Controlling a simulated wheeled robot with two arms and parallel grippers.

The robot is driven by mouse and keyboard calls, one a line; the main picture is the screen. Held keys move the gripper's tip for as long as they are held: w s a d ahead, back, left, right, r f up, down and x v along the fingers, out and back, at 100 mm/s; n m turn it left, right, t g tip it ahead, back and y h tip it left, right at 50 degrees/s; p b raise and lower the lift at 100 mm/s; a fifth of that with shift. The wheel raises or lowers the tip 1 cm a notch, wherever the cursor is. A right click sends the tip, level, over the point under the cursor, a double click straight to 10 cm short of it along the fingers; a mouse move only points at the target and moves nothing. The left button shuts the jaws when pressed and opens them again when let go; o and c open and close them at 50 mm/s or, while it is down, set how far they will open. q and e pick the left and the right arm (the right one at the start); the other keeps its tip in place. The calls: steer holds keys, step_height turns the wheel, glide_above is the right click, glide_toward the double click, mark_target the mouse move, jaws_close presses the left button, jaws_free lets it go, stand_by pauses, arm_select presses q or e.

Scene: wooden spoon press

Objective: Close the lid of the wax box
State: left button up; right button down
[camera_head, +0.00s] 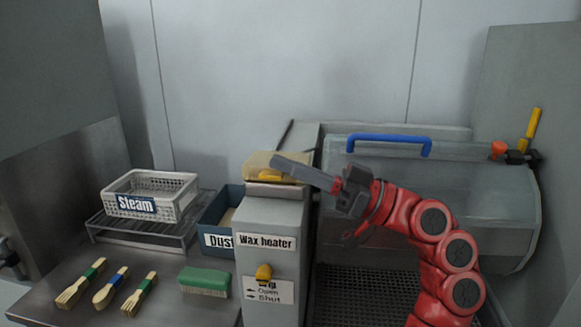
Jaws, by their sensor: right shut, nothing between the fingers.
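The wax heater box (272,217) stands upright in the middle, with a "Wax heater" label and a yellow knob (264,272) above an "Open/Shut" label. At its top is a pale yellowish lid (259,162) with a yellow part beside it. My right gripper (281,164) reaches in from the right, shut and empty, with its long grey fingers across the top of the box at the lid. The fingers hide part of the lid, so I cannot tell whether they touch it or how far it is open. My left gripper is out of view.
A white "Steam" basket (177,183) sits on a rack at the left. A blue "Dust" bin (209,223) stands beside the box. A clear curved cover (455,190) with a blue handle (388,138) is at the right.

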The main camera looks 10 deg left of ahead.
steer(key=shift+s+f+b, duration=0.25)
steer(key=shift+f+b, duration=0.1)
steer(key=shift+f, duration=0.3)
steer(key=shift+f, duration=0.1)
